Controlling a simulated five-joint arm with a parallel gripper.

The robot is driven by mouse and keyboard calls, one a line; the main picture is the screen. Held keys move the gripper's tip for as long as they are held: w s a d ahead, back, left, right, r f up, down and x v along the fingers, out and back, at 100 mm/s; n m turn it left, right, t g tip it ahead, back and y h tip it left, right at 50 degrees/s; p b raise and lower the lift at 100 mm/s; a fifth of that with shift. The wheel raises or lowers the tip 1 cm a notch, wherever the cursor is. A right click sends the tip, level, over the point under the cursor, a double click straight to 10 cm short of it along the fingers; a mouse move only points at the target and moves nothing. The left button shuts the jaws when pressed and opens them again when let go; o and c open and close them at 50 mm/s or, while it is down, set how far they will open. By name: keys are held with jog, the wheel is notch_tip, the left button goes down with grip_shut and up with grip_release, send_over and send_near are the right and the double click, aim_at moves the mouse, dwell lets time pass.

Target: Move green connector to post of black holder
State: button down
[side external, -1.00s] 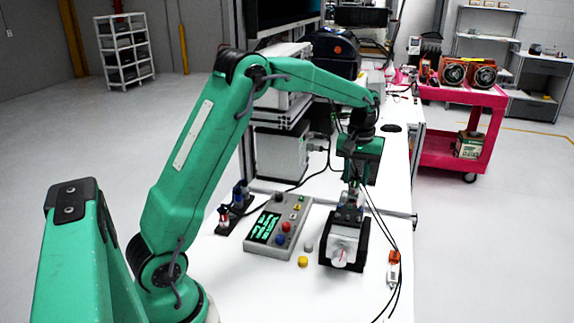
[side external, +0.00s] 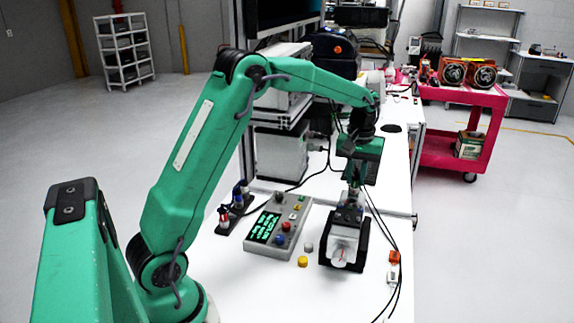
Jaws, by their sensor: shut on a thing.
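My gripper (side external: 350,206) points down just behind the pale motor (side external: 344,247), which sits in a black cradle on the white bench. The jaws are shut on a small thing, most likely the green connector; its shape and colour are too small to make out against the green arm. I cannot tell whether it touches the motor. A low black holder (side external: 237,212) stands at the left, beyond my upper arm. It carries small upright parts with red, white and blue on them.
An orange and white connector (side external: 393,265) and black cables are at right. White bench shows in front.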

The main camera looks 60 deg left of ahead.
jog(key=shift+r, duration=0.2)
jog(key=shift+r, duration=2.6)
jog(key=shift+a, duration=0.1)
jog(key=s+a+f, duration=0.4)
jog(key=s+a, duration=0.6)
jog(key=s, duration=0.4)
jog(key=s+a+f, duration=0.3)
jog(key=s+a, duration=0.7)
jog(key=s, duration=0.4)
jog(key=shift+s+a+f, duration=0.15)
jog(key=shift+f, duration=0.25)
jog(key=shift+f, duration=0.25)
